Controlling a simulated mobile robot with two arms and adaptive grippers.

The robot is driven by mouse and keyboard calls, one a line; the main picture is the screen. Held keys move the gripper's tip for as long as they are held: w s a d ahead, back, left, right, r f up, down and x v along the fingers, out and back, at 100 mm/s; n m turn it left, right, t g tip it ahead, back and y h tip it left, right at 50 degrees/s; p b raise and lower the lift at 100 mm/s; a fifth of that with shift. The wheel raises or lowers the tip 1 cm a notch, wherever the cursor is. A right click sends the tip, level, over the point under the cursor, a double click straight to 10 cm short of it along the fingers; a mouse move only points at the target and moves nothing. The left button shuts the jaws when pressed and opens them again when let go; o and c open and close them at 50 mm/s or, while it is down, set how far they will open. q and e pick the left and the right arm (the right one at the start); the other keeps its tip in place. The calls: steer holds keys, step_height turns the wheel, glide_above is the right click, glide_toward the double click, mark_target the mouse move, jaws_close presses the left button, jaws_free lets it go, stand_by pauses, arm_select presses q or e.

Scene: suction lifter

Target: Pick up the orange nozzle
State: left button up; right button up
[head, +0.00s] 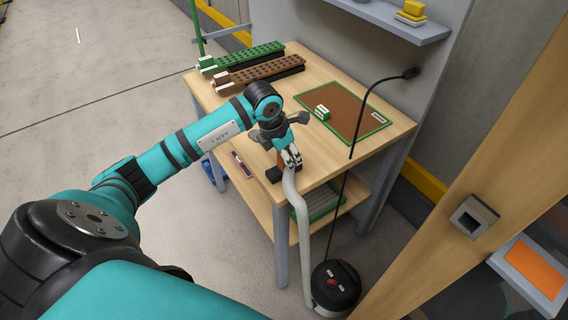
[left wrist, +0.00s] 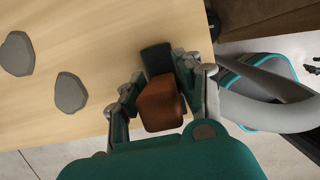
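The orange nozzle (left wrist: 160,104) shows in the left wrist view as a brown-orange block with a dark end, between the two fingers of my left gripper (left wrist: 160,78). In the head view my left gripper (head: 289,157) points down at the front edge of the wooden table, and the nozzle (head: 280,160) is mostly hidden by it. The fingers stand close on both sides of the nozzle. I cannot tell whether they press on it. My right gripper is in neither view.
A grey hose (head: 297,215) runs from the gripper area down to a black round vacuum unit (head: 336,285) on the floor. A brown mat with a green edge (head: 358,112) lies on the table. Green and brown racks (head: 262,70) stand at the back. A wooden post (head: 480,170) is at right.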

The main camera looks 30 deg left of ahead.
arm_select(q)
jaws_close()
steer(key=shift+r, duration=0.15)
steer(key=shift+r, duration=0.55)
step_height(320, 180, up, 2)
steer(key=shift+w+r+b, duration=0.1)
steer(key=shift+b, duration=0.4)
steer(key=s+d+b, duration=0.1)
steer(key=s+d, duration=0.2)
steer(key=s, duration=0.4)
steer(key=s+d+r+b, duration=0.1)
steer(key=s+d+b, duration=0.1)
steer(key=s+d, duration=0.2)
steer(key=s, duration=0.3)
steer(key=shift+s+r, duration=0.25)
steer(key=shift+s, duration=0.05)
